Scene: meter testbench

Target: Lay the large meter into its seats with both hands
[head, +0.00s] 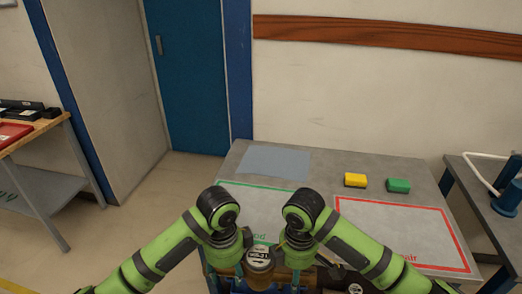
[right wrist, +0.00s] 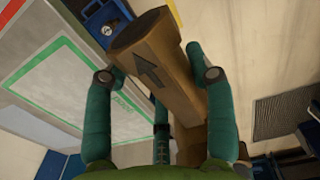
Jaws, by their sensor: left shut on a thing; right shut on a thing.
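The large meter (head: 259,258) is a brown body with a round dark-and-white face, at the bottom middle of the head view. In the right wrist view its brown pipe body (right wrist: 160,62) carries a dark arrow. My left gripper (head: 230,258) is at the meter's left side and shut on it, its fingertips mostly hidden. My right gripper (head: 297,255) is at the right side; the right wrist view shows its teal fingers (right wrist: 158,95) around the pipe body. Blue parts (head: 268,287) show below the meter; I cannot tell whether these are the seats or whether the meter touches them.
The grey bench (head: 330,170) has a green-outlined zone, a red-outlined zone (head: 400,232) and a blue-grey mat (head: 274,161). A yellow block (head: 355,180) and a green block (head: 398,186) lie behind the red zone. Side tables stand left (head: 40,130) and right (head: 470,185).

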